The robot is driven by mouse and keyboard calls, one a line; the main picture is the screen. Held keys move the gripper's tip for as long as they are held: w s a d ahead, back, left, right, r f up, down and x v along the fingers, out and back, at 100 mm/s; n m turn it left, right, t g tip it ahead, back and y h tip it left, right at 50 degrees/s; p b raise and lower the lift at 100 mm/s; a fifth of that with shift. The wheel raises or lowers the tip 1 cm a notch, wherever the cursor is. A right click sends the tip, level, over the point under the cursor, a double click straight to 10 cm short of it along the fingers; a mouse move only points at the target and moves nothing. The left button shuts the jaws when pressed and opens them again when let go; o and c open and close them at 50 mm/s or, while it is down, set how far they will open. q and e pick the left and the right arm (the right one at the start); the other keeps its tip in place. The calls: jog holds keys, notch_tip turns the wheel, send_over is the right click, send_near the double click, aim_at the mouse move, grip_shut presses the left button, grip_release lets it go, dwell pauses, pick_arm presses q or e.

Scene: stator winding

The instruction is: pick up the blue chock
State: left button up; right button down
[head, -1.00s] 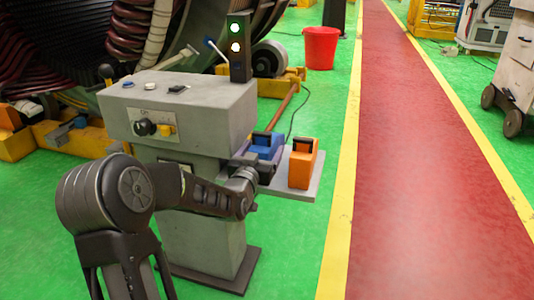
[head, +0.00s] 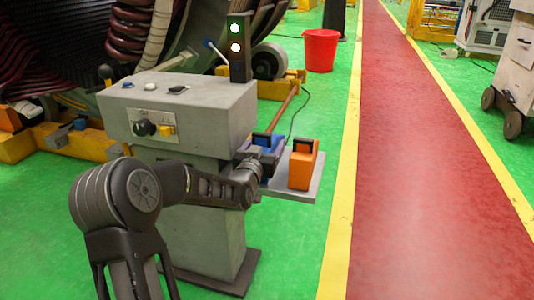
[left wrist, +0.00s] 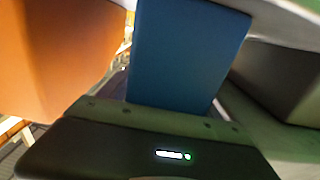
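The blue chock (head: 269,142) sits on a grey shelf (head: 306,188) at the right side of the grey control pedestal, next to an orange chock (head: 302,165). Its lower part is hidden behind my left wrist in the head view. My left gripper (head: 248,158) is at the near side of the blue chock. In the left wrist view the blue chock (left wrist: 188,52) stands right in front of the gripper body, and the orange chock (left wrist: 55,55) is at the left. The fingertips are not clearly visible, so their opening cannot be told. My right gripper is not in view.
The control pedestal (head: 180,107) with knobs and a signal light (head: 237,48) stands close to my left arm. A large machine with coils fills the back left. A red bucket (head: 321,50) stands behind. The red walkway (head: 430,180) at the right is clear.

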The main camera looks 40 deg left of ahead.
pick_arm(q)
jog(key=c, duration=1.3)
jog(key=shift+r, duration=0.1)
jog(key=shift+c, duration=0.5)
jog(key=shift+r, duration=0.15)
